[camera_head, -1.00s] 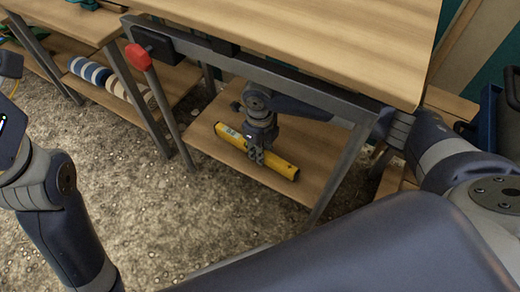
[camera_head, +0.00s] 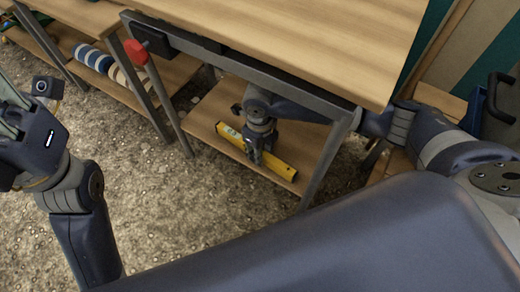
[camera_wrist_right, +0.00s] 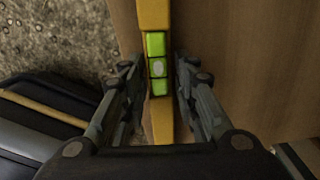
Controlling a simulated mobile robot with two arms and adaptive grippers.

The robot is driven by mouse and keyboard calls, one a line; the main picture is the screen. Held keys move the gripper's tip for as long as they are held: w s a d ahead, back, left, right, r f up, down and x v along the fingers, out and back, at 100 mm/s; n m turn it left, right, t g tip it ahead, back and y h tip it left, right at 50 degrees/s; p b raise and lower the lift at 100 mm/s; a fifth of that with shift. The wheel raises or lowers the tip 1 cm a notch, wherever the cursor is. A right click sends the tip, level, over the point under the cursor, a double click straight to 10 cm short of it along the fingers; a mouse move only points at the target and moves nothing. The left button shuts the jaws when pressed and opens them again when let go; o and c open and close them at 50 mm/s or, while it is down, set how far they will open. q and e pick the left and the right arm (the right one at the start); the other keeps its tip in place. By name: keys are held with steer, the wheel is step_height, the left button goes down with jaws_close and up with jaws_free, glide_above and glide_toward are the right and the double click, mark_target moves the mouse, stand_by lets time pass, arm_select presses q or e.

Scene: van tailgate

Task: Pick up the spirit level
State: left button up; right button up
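The yellow spirit level (camera_head: 278,165) lies on the wooden lower shelf under the workbench. In the right wrist view the level (camera_wrist_right: 156,20) runs upright through the picture, with a green vial window at its middle. My right gripper (camera_head: 256,158) points down over the level's middle, one finger on each side. The level still appears to rest on the shelf. My left gripper (camera_head: 12,112) is partly in view at the left edge, away from the level; its fingertips are cut off.
The workbench top (camera_head: 300,30) overhangs the lower shelf (camera_head: 212,110), with metal legs and a crossbar around the opening. A red-ended handle (camera_head: 137,52) sticks out at the front left. Striped rolls (camera_head: 100,62) lie on the neighbouring shelf. The gravel floor in front is clear.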

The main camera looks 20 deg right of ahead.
steer(key=shift+o, duration=0.4)
steer(key=shift+r, duration=3.75)
